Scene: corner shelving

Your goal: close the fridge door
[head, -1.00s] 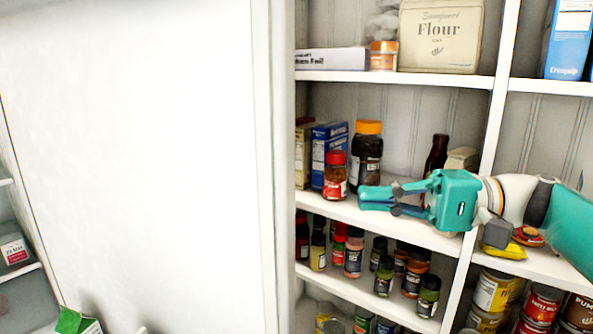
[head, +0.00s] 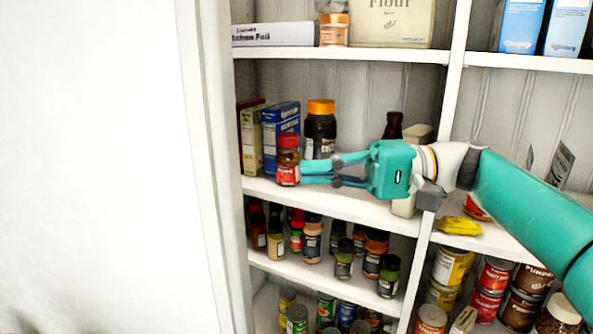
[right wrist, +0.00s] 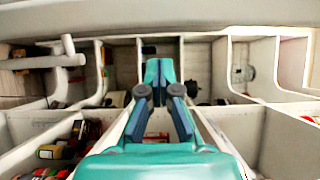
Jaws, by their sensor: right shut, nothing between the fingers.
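No fridge door can be made out for certain in either view. My right gripper (head: 303,173) is in front of the middle pantry shelf, its fingers together, empty and pointing left. Its fingertips overlap the edge of a red-capped jar (head: 287,152) in the picture; I cannot tell whether they touch it. In the right wrist view the gripper (right wrist: 157,68) points away from the camera toward blurred shelf compartments. My left gripper is not in view.
A plain white panel (head: 90,160) fills the left side. The middle shelf (head: 340,202) holds a dark orange-lidded jar (head: 320,130) and boxes. Spice jars and cans stand below, and a flour package (head: 392,25) above. A broad grey surface (right wrist: 150,20) crosses the top of the wrist view.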

